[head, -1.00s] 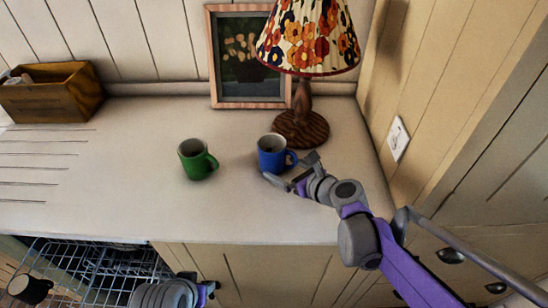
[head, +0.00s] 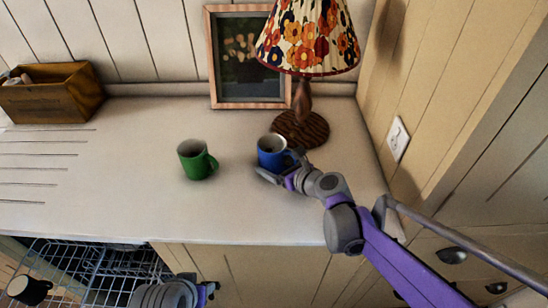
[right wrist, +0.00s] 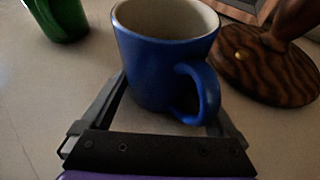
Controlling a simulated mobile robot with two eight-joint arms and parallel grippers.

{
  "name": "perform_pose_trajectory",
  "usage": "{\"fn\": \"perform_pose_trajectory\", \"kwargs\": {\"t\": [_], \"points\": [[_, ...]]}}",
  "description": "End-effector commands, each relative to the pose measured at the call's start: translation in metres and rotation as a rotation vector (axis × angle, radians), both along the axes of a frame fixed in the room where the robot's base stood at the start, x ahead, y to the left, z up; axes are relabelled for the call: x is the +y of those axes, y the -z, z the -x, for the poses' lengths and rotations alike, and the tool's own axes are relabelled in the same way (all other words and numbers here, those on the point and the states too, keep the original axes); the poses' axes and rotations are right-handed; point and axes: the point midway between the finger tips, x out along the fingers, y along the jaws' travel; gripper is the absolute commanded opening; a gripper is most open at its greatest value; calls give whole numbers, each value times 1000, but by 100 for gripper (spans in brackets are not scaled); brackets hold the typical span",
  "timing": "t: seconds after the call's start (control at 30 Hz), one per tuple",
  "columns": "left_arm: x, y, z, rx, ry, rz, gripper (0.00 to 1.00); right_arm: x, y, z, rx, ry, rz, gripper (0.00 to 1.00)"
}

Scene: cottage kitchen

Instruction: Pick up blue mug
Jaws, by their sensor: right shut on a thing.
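The blue mug (head: 271,149) stands upright on the white countertop in front of the lamp. In the right wrist view the blue mug (right wrist: 165,62) fills the space between my fingers, with its handle towards the right finger. My right gripper (head: 277,165) is shut on the mug, one finger on each side, low on its body. The far fingertips are partly hidden behind the mug. My left gripper (head: 208,291) is low in the head view, below the counter edge near the dish rack, and its fingers are not clear.
A green mug (head: 195,160) stands left of the blue one. The lamp (head: 302,128) and a framed picture (head: 248,93) are close behind. A wooden box (head: 52,91) sits at the back left. A wire dish rack (head: 90,267) with a black mug (head: 29,290) is below the counter.

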Motion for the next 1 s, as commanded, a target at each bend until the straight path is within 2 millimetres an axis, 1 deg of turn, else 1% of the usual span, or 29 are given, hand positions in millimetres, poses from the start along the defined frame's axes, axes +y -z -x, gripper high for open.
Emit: {"fn": "perform_pose_trajectory", "kwargs": {"t": [0.27,0.37,0.47,0.6,0.8,0.87,1.0], "points": [[0,0,0,0,0,0,50,0,-2,0,1,0,-1,17],[0,-2,0,-1,0,0,50,0,-11,0,0,0,-1,17],[0,-5,0,-2,0,0,50,0,-28,0,-1,0,-1,16],[0,-9,-1,-3,0,0,50,0,-58,0,-1,0,-1,16],[0,-13,-2,-4,0,0,50,0,-91,1,0,0,-1,16],[0,-16,-2,-5,0,0,50,0,-98,5,0,0,-1,16],[0,-24,-3,-8,0,0,50,0,-111,25,-2,0,-1,16]]}}
